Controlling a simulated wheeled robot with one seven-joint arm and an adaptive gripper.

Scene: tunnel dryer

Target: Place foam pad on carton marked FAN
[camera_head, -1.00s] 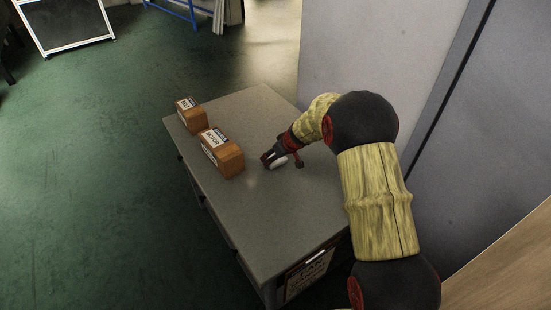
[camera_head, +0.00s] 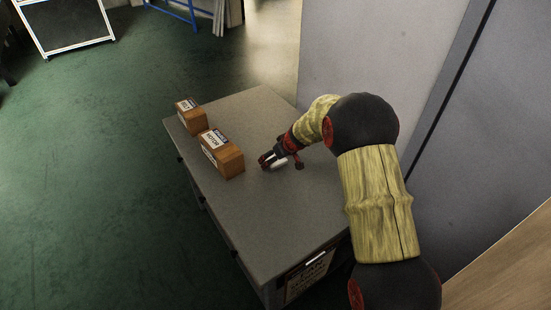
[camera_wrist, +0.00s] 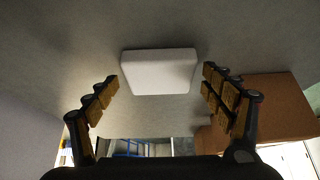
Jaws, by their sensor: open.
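The foam pad (camera_wrist: 158,71) is a white rounded block lying on the grey table. In the wrist view it sits just ahead of and between the fingers of my gripper (camera_wrist: 160,88), which are open and apart on either side. In the head view my gripper (camera_head: 269,161) is low over the table, with a bit of the white pad (camera_head: 279,163) beside it. Two brown cartons with white labels stand to its left, a nearer one (camera_head: 228,161) and a farther one (camera_head: 194,122).
The grey table (camera_head: 270,225) is clear at its front. A large grey panel (camera_head: 360,50) rises along its right side. A carton side (camera_wrist: 275,108) shows right of my fingers in the wrist view. Green floor (camera_head: 95,180) lies open to the left.

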